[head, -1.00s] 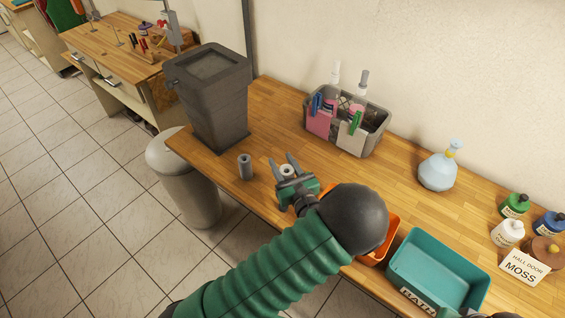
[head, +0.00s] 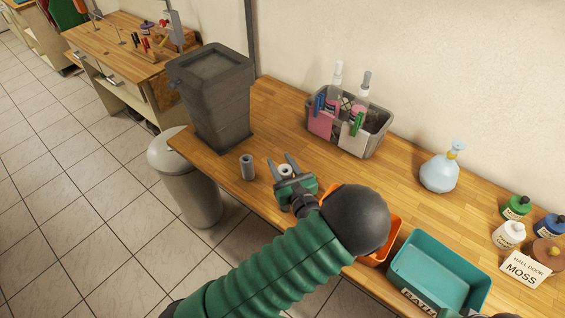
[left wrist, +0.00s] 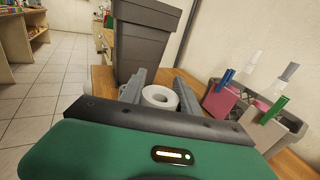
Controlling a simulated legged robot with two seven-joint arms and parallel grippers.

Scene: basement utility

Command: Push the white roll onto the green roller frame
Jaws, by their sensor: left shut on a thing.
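The white roll (head: 285,170) stands on the wooden worktop between the fingers of my left gripper (head: 284,168). In the left wrist view the white roll (left wrist: 160,97) shows its round top and centre hole, with one grey finger on each side. My left gripper (left wrist: 160,95) is shut on it, low over the worktop. A grey roll (head: 247,166) stands upright just left of the gripper, near the front edge. I cannot make out a green roller frame in either view. Only a small green and dark part of my right arm shows at the bottom right edge.
A tall grey bin (head: 212,98) stands on the worktop behind the grey roll. A grey caddy (head: 376,135) with bottles is at the wall. An orange tray (head: 392,237) and teal tray (head: 405,262) lie to the right. A pale blue flask (head: 440,172) stands behind them.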

